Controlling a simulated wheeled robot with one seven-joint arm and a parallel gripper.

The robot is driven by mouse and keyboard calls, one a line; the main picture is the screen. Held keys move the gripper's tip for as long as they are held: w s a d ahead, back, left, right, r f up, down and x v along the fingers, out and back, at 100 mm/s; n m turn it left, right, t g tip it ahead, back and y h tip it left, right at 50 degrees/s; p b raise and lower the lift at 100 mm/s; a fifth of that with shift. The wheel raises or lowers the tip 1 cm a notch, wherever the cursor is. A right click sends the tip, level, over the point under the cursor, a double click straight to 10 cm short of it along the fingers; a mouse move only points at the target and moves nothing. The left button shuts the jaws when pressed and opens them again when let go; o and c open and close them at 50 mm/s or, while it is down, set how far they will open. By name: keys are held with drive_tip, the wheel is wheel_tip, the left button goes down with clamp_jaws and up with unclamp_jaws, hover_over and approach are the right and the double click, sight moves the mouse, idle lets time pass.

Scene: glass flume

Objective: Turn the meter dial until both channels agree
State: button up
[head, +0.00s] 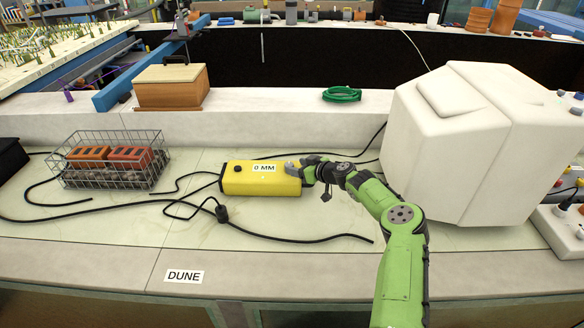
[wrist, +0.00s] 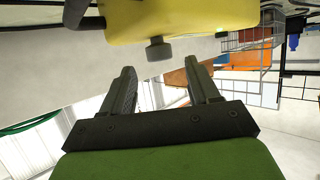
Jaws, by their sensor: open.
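The yellow meter box (head: 262,184) lies on the bench, with a "0 MM" label (head: 264,168) on it. A small dark knob (head: 237,168), which looks like the dial, sits near its left end. My gripper (head: 290,168) is at the right end of the box, just right of the label. In the wrist view the box (wrist: 190,18) fills the top, and a dark knob (wrist: 158,50) sticks out from it. My open, empty gripper (wrist: 160,75) has a finger to each side below that knob, apart from it. No channel readings are legible.
A wire basket (head: 108,178) with orange-topped items stands left. Black cables (head: 110,207) and a dark plug (head: 222,213) lie around the box. A large white block (head: 470,145) stands right. A wooden box (head: 170,88) and green coil (head: 342,94) sit on the ledge behind.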

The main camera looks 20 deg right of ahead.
sight(290, 165)
drive_tip(key=shift+b+x, duration=0.5)
drive_tip(key=shift+x, duration=1.45)
drive_tip(key=c, duration=1)
drive_tip(key=shift+c, duration=0.2)
